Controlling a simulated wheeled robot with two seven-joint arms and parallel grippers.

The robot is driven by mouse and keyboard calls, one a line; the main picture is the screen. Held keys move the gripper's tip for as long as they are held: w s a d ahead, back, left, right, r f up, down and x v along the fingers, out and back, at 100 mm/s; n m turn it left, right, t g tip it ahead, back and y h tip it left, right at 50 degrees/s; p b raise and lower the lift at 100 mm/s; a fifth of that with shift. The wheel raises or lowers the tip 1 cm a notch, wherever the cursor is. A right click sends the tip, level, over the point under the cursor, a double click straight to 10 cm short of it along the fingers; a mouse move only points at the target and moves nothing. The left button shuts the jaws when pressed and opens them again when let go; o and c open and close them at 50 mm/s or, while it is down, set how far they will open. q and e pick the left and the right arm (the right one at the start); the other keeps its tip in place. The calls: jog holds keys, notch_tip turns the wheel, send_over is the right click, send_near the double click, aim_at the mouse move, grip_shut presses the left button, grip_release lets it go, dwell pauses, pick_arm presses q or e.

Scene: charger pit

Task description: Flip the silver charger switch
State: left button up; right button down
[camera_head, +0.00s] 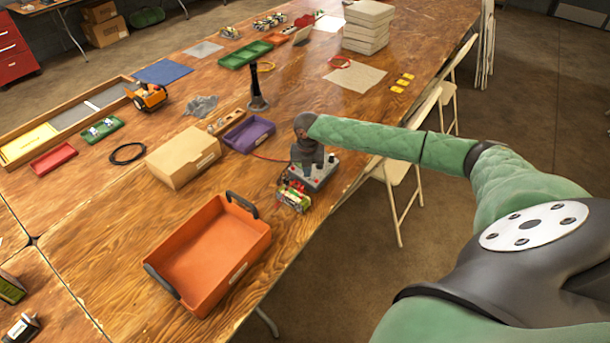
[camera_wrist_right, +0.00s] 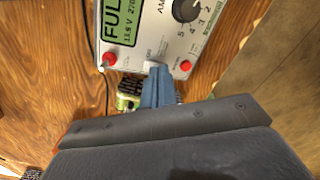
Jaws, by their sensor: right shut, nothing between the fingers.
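The charger (camera_head: 322,178) is a grey box near the table's right edge, partly hidden by my right gripper (camera_head: 305,165). In the right wrist view the charger (camera_wrist_right: 150,22) shows a light face with a green display reading FULL, a black knob (camera_wrist_right: 186,9) and two red round parts. My right gripper (camera_wrist_right: 158,72) is shut and empty, its blue-grey fingertips at the charger's lower edge between the red parts. I cannot tell whether they touch it. The silver switch is not clearly made out; the fingertips may hide it. My left gripper is out of view.
A green battery pack (camera_head: 293,196) sits beside the charger, partly behind the fingers in the wrist view (camera_wrist_right: 129,92). An orange tray (camera_head: 215,250), a cardboard box (camera_head: 183,157) and a purple tray (camera_head: 249,134) stand nearby. The table edge is close on the right.

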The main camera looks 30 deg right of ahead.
jog(key=shift+r+p, duration=2.7)
jog(key=shift+r, duration=0.7)
